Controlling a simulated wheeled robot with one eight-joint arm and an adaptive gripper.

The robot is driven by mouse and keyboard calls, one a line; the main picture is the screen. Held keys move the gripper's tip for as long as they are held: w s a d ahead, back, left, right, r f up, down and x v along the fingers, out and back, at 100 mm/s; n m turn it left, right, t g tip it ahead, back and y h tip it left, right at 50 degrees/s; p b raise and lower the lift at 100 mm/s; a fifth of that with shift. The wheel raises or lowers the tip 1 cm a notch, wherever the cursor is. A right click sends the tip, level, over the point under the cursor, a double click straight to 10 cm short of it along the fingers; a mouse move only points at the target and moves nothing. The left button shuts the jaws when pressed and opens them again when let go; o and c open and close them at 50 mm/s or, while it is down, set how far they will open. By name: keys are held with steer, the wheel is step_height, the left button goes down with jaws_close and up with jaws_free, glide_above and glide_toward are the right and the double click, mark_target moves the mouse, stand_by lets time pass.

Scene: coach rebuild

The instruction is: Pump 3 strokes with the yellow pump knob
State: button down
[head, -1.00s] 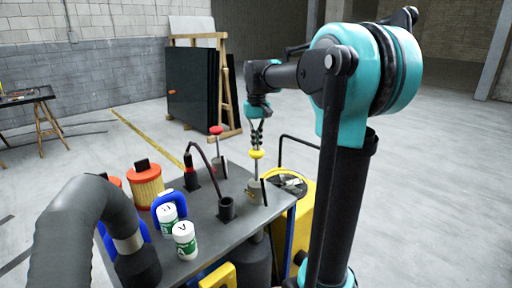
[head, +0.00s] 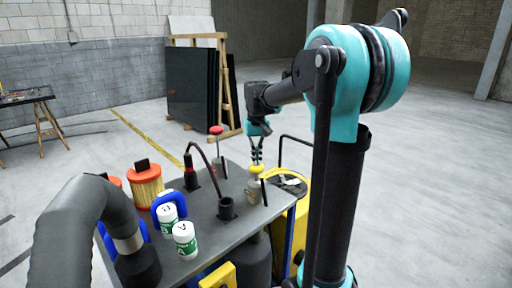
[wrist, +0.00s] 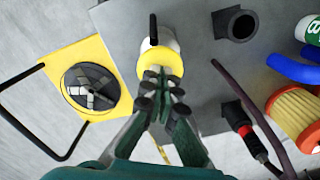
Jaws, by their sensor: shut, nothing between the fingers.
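The yellow pump knob (head: 257,168) sits low over its grey pump cylinder (head: 254,189), near the right edge of the dark cart top. Little rod shows between knob and cylinder. My gripper (head: 257,160) points down, shut and empty, with its fingertips at the top of the knob, apparently touching it. In the wrist view the fingertips (wrist: 160,77) cover part of the yellow knob (wrist: 147,60). The light cylinder (wrist: 160,27) shows beyond it.
A red knob (head: 216,130) on a rod stands behind left. A black socket (head: 227,209) and a dark cable (head: 206,158) are left of the pump. White bottles (head: 185,240) and an orange-capped filter (head: 146,186) stand farther left. A yellow unit (wrist: 90,85) with a black handle flanks the cart.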

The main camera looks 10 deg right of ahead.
steer(key=shift+f, duration=1)
steer(key=shift+r, duration=0.1)
step_height(320, 180, up, 12)
steer(key=shift+f, duration=0.2)
stand_by(0.3)
stand_by(0.8)
steer(key=shift+f, duration=5.95)
steer(key=shift+r, duration=0.15)
step_height(320, 180, up, 12)
steer(key=shift+f, duration=0.2)
